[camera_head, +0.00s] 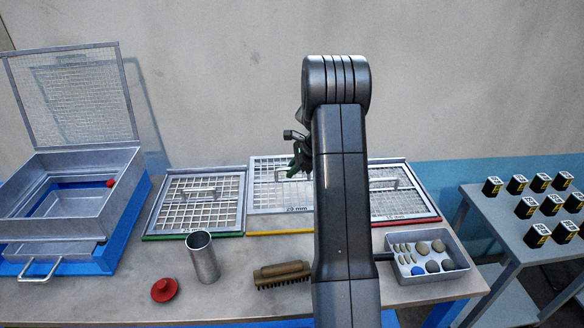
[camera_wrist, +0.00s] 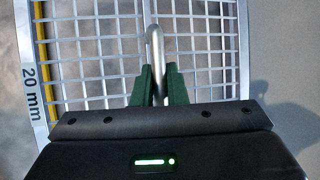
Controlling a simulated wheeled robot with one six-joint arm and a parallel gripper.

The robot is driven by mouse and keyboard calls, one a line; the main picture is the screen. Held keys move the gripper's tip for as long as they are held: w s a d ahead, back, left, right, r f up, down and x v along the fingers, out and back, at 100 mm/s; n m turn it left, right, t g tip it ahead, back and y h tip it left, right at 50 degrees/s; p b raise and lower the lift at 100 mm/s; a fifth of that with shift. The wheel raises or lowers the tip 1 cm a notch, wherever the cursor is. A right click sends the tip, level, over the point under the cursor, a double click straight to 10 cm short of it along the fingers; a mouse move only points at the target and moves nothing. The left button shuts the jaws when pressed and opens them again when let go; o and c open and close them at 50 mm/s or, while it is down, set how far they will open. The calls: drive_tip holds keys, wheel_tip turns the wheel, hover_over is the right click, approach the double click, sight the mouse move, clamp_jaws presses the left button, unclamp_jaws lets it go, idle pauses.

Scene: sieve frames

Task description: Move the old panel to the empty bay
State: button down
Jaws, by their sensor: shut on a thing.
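The 20 mm mesh panel (camera_head: 265,196) is in the middle of the bench, with a yellow strip at its front. It fills most of the wrist view (camera_wrist: 98,68). My gripper (camera_head: 300,165) is shut on this panel's metal handle (camera_wrist: 153,42), with green fingers on both sides. I cannot tell whether the panel is clear of the bench. A green-edged panel (camera_head: 182,213) lies to the left and a red-edged panel (camera_head: 408,205) to the right, partly hidden by my arm. Which panel is the old one, and which bay is empty, is not marked visibly.
At left, a metal sieve box (camera_head: 75,232) on a blue frame has its mesh lid (camera_head: 75,95) raised. In front are a metal cup (camera_head: 204,258), red knob (camera_head: 164,289), brush (camera_head: 282,273) and tray of stones (camera_head: 457,262). A side table (camera_head: 500,223) holds several black-yellow blocks.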

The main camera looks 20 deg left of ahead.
sight(295, 182)
drive_tip(key=shift+f+b, duration=1.65)
drive_tip(key=shift+f, duration=1.6)
drive_tip(key=c, duration=1.4)
unclamp_jaws()
drive_tip(key=shift+o, duration=0.2)
drive_tip(key=shift+f, duration=0.1)
drive_tip(key=b+v, duration=0.2)
drive_tip(key=v, duration=1.2)
drive_tip(key=shift+a+f, duration=0.1)
drive_tip(key=shift+f, duration=0.05)
